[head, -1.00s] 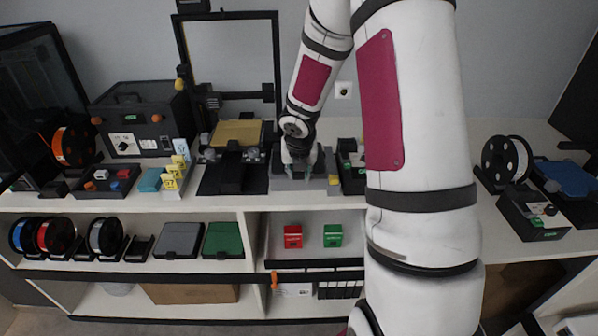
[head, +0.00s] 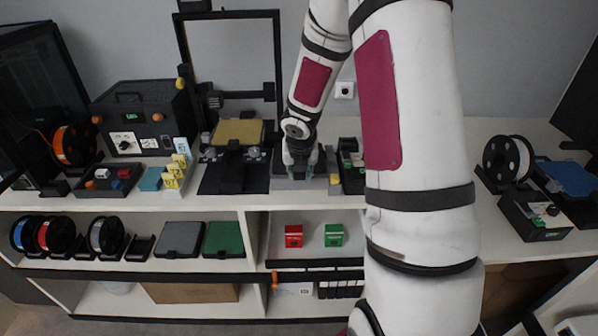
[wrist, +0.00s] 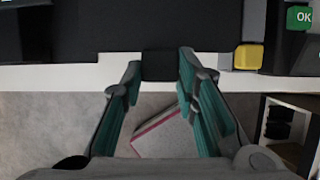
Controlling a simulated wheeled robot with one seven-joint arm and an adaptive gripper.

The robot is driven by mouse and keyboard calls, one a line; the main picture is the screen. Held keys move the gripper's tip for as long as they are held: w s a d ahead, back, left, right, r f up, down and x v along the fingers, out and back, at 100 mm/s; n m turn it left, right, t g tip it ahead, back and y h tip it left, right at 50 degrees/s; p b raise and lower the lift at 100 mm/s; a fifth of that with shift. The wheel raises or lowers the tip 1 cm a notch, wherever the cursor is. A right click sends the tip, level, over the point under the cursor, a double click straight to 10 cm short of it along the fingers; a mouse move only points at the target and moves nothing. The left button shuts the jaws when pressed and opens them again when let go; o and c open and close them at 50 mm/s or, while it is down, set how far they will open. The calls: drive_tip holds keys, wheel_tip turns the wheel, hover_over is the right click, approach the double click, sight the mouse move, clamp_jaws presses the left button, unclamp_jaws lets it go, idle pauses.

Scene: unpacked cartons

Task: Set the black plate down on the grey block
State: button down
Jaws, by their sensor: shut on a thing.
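The black plate (wrist: 150,25) fills the top of the wrist view, with a small tab projecting between my fingertips. My gripper (wrist: 159,66) is shut on that tab with its teal-padded fingers. In the head view my gripper (head: 298,173) is low at the middle of the worktop, and part of the plate (head: 281,157) shows dark behind it. The grey block (head: 290,184) shows as a light grey front edge right below my gripper. The plate appears over or on the block; I cannot tell whether they touch.
A 3D printer with a tan bed (head: 238,132) stands just left. A small yellow block (head: 334,179) and a black box with a green label (head: 352,165) are close on the right; the yellow block also shows in the wrist view (wrist: 248,57). The counter's white front edge is near.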

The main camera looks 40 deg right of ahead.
drive_tip(key=shift+f+b, duration=0.75)
drive_tip(key=shift+f, duration=0.15)
drive_tip(key=c, duration=1.2)
unclamp_jaws()
drive_tip(key=shift+r, duration=0.15)
drive_tip(key=shift+r+p, duration=0.5)
drive_tip(key=shift+p, duration=0.4)
drive_tip(key=shift+s+r+p, duration=0.1)
drive_tip(key=shift+r+p, duration=0.15)
drive_tip(key=shift+p, duration=0.1)
drive_tip(key=shift+r+p, duration=0.75)
drive_tip(key=shift+p, duration=0.25)
